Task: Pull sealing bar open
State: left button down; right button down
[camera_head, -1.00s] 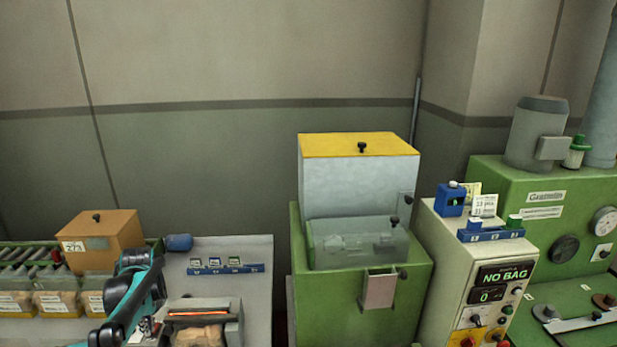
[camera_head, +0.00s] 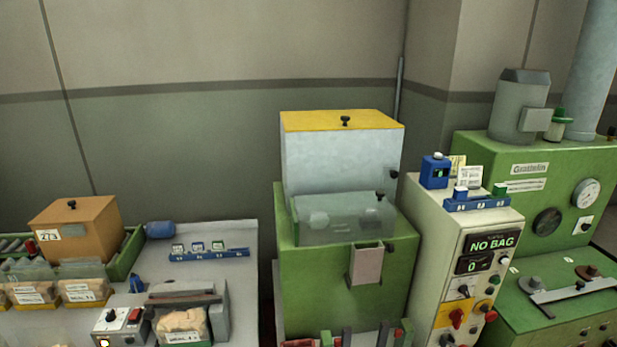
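The bag sealer (camera_head: 217,312) stands on the grey bench at the lower left. Its dark sealing bar (camera_head: 184,297) lies across the top, just behind a clear labelled bag of corks (camera_head: 182,325). I cannot tell from this angle whether the bar is open or closed. A control box (camera_head: 118,322) with a black knob and a red switch sits just left of the sealer. A small blue part (camera_head: 137,284) shows behind that box; what it belongs to is unclear. Neither of my grippers can be made out.
Filled bags (camera_head: 83,290) and an orange-brown box (camera_head: 75,232) stand to the left. A blue counter strip (camera_head: 209,254) lies behind the sealer. A green hopper machine (camera_head: 340,285) is in the middle. A cream cabinet (camera_head: 465,250) reading "NO BAG" stands right of it.

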aim_at(149, 314)
jog(key=u, duration=1.6)
